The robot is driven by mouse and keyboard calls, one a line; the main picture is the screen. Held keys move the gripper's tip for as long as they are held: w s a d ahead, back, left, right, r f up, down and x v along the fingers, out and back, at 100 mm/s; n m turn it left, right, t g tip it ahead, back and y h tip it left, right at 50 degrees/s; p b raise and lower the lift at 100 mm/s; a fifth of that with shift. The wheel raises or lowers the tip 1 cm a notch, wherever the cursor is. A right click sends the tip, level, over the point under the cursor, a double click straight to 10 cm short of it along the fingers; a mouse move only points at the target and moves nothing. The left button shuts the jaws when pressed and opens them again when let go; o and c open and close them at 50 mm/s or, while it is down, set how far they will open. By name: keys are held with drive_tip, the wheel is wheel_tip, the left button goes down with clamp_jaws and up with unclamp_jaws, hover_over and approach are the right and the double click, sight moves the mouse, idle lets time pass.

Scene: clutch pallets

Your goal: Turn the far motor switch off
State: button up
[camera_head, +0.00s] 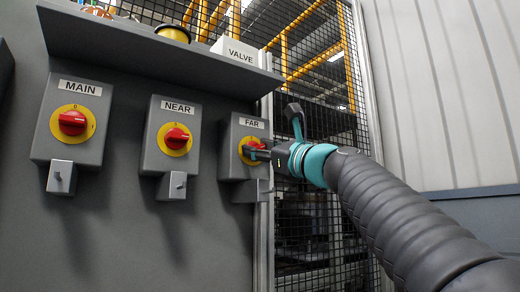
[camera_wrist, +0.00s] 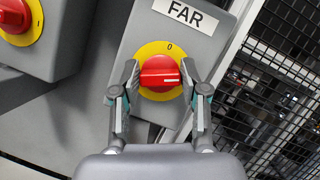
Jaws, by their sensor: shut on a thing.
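The far motor switch is a red knob on a yellow disc, on a grey box (camera_head: 240,130) labelled FAR at the right end of the panel. In the wrist view the red knob (camera_wrist: 159,75) sits between my two fingers, with the "0" mark on the yellow disc (camera_wrist: 160,52) above it. The knob's bar and its white line lie roughly sideways in that view, with the line toward the right. My gripper (camera_head: 255,154) reaches in from the right and is shut on the knob. The fingers hide the disc's sides.
The NEAR switch (camera_head: 176,138) and MAIN switch (camera_head: 72,122) sit to the left, with small grey brackets below. A shelf (camera_head: 160,45) above carries a VALVE box (camera_head: 234,50) and a yellow roll (camera_head: 173,33). A mesh fence (camera_head: 315,110) stands right of the FAR box.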

drive_tip(key=n+g+p, duration=0.1)
drive_tip(key=n, duration=0.3)
drive_tip(key=n+g+y+p, duration=0.1)
drive_tip(key=n+g, duration=0.1)
drive_tip(key=n, duration=0.2)
drive_tip(key=shift+r+g+p, duration=0.2)
drive_tip(key=shift+g+p, duration=0.1)
drive_tip(key=shift+p, duration=0.1)
drive_tip(key=n+g, duration=0.1)
drive_tip(key=n, duration=0.2)
drive_tip(key=shift+w+p, duration=0.1)
drive_tip(key=shift+p, duration=0.2)
drive_tip(key=shift+f+n+g+h, duration=0.1)
drive_tip(key=shift+n+g+h, duration=0.5)
drive_tip(key=shift+n, duration=1.4)
drive_tip(key=o, duration=1.1)
drive_tip(key=v, duration=1.2)
